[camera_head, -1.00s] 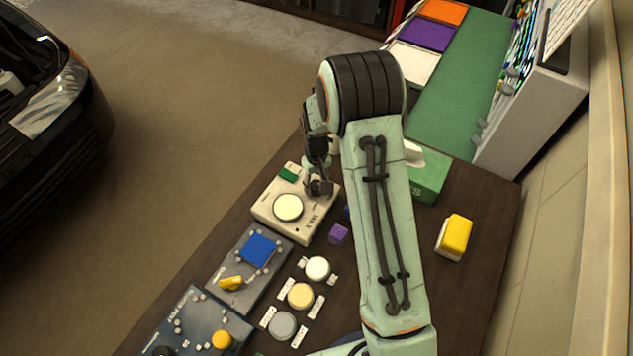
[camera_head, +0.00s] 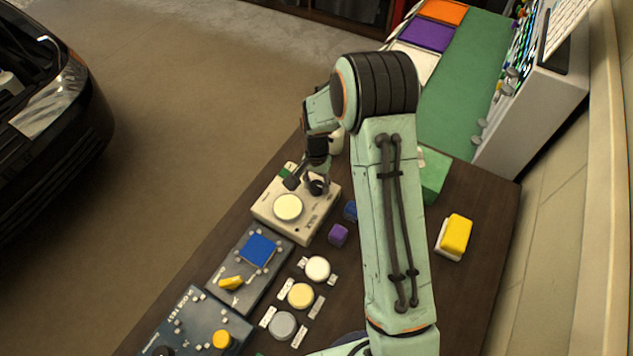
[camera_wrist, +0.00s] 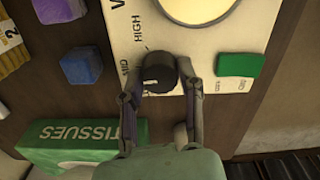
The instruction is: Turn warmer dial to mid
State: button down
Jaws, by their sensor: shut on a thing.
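The warmer (camera_head: 322,206) is a beige box on the dark table with a round cream plate (camera_head: 288,207). In the wrist view its panel (camera_wrist: 265,25) carries a black dial (camera_wrist: 159,70) with HIGH and MID lettering beside it. A green block-like part (camera_wrist: 240,65) sits on the panel to the right. My gripper (camera_wrist: 160,82) is shut on the dial, one finger on each side. In the head view my gripper (camera_head: 305,185) is over the warmer's far part and hides the dial. I cannot tell clearly which setting the dial points to.
A purple cube (camera_head: 338,235) and a blue cube (camera_head: 350,211) lie right of the warmer. A green tissue box (camera_head: 434,175) and yellow sponge (camera_head: 455,235) are farther right. A grey panel (camera_head: 228,268) with a yellow lever (camera_head: 231,283) and several round pots stand nearer.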

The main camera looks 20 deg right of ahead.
aim_at(316, 185)
jog(key=shift+m, duration=0.5)
jog(key=c, duration=0.7)
grip_release()
jog(key=shift+r, duration=0.1)
notch_tip(316, 185, up, 12)
jog(key=shift+a, duration=0.1)
